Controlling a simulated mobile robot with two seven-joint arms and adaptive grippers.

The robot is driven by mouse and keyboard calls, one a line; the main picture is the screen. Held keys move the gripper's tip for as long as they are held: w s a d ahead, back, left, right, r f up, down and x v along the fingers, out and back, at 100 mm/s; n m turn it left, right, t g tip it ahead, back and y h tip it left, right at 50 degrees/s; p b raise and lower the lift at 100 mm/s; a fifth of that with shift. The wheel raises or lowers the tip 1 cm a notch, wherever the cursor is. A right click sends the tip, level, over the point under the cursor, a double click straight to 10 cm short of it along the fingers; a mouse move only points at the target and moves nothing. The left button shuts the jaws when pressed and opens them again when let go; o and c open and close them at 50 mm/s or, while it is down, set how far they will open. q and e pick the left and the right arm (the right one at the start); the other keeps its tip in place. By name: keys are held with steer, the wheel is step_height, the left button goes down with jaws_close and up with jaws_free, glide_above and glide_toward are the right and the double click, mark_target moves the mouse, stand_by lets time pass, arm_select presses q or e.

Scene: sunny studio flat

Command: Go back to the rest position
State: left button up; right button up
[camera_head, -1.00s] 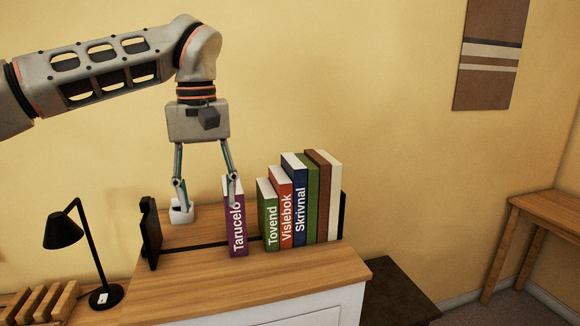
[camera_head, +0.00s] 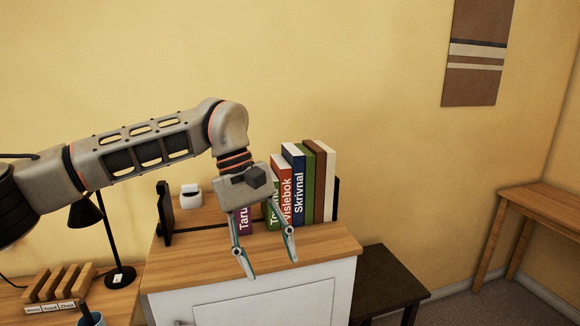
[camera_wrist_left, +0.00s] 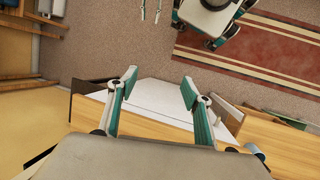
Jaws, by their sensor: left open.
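My left gripper (camera_head: 270,268) is open and empty, with its fingers pointing down in front of the shelf top. It hides part of the purple book (camera_head: 242,219) and the green book (camera_head: 270,213) behind it. In the left wrist view its two fingers (camera_wrist_left: 158,85) are spread over the white cabinet front, with nothing between them. At the top of that view a small pair of prongs, which looks like my right gripper (camera_wrist_left: 150,10), stands apart over the floor.
Behind are a red book (camera_head: 284,185), a blue book (camera_head: 297,160) and others beside a black bookend (camera_head: 165,212). A white object (camera_head: 190,196) stands at the back. A black lamp (camera_head: 86,212) and a wooden rack (camera_head: 60,283) are at left. A wooden table (camera_head: 545,205) is at right.

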arm_select(q)
steer(key=s+d+f+n+g+h, duration=0.1)
steer(key=s+d+n+h, duration=0.4)
steer(key=d+n+h, duration=0.3)
steer(key=s+d+f+n+g+h, duration=0.1)
steer(key=s+d+n+h, duration=0.3)
steer(key=d+n+h, duration=0.5)
steer(key=w+a+f+n+t+h, duration=0.1)
steer(key=w+a+f+n+t, duration=0.15)
steer(key=n+t, duration=0.5)
steer(key=w+a+f+n+t, duration=0.1)
steer(key=w+a+n+t, duration=0.25)
steer(key=n+t, duration=0.35)
steer(key=w+a+f+n+t+y, duration=0.3)
steer(key=a+f+n+t+y, duration=0.6)
steer(key=f+n, duration=0.85)
steer(key=s+a+f+n+g+y, duration=0.4)
steer(key=s+a+f+n, duration=0.3)
steer(key=s+a+f, duration=0.3)
steer(key=s+a+f+n+g+y, duration=0.4)
steer(key=s+a+f+n+y, duration=0.2)
steer(key=f, duration=0.8)
steer(key=s+a+n, duration=0.2)
steer(key=s+a, duration=0.1)
steer(key=a, duration=0.1)
steer(key=shift+s+a+f+n+y, duration=0.2)
steer(key=shift+s+f+n+y, duration=0.1)
steer(key=shift+s, duration=0.05)
